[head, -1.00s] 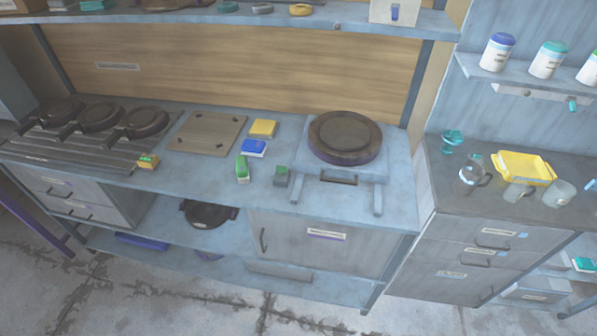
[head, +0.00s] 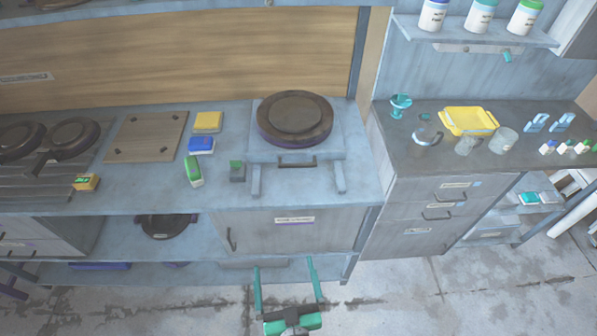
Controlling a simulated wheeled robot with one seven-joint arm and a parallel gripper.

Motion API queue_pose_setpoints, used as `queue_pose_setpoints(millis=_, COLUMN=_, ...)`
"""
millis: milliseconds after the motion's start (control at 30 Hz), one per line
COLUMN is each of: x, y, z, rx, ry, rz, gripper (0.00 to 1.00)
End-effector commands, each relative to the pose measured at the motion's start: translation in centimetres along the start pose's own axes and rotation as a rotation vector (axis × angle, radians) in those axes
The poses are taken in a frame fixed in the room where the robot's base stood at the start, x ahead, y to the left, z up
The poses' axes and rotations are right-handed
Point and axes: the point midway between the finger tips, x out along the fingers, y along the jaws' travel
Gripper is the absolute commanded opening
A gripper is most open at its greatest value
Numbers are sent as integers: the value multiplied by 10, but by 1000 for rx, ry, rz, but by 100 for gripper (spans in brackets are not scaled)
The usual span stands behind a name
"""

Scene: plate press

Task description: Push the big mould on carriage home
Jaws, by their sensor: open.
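The big mould, a dark round disc (head: 295,119), sits on a pale blue-grey carriage (head: 262,150) on the bench. The carriage has a dark handle (head: 297,164) on its front. Two rails (head: 340,178) stick out in front of the carriage towards the bench edge. My gripper (head: 284,264) shows at the bottom of the head view, with two long teal fingers spread apart. It is open and empty, below and in front of the carriage in the picture, and apart from it.
Green (head: 193,171), blue (head: 201,145) and yellow (head: 207,122) blocks and a small grey-green block (head: 237,171) lie left of the carriage. A board (head: 146,136) lies farther left. A drawer cabinet (head: 425,205) with a yellow tray (head: 468,121) stands right.

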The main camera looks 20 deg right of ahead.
Motion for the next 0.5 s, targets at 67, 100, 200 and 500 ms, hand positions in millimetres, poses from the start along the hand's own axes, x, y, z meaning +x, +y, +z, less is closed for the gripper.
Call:
queue_pose_setpoints(millis=67, x=32, y=12, z=-11, rx=4, ry=27, rz=29, gripper=100)
queue_pose_setpoints(millis=100, x=46, y=19, z=-17, rx=6, ry=36, rz=42, gripper=100)
queue_pose_setpoints(millis=200, x=80, y=36, z=-31, rx=12, ry=57, rz=76, gripper=100)
queue_pose_setpoints(millis=500, x=146, y=71, z=-70, rx=30, ry=98, rz=136, gripper=100)
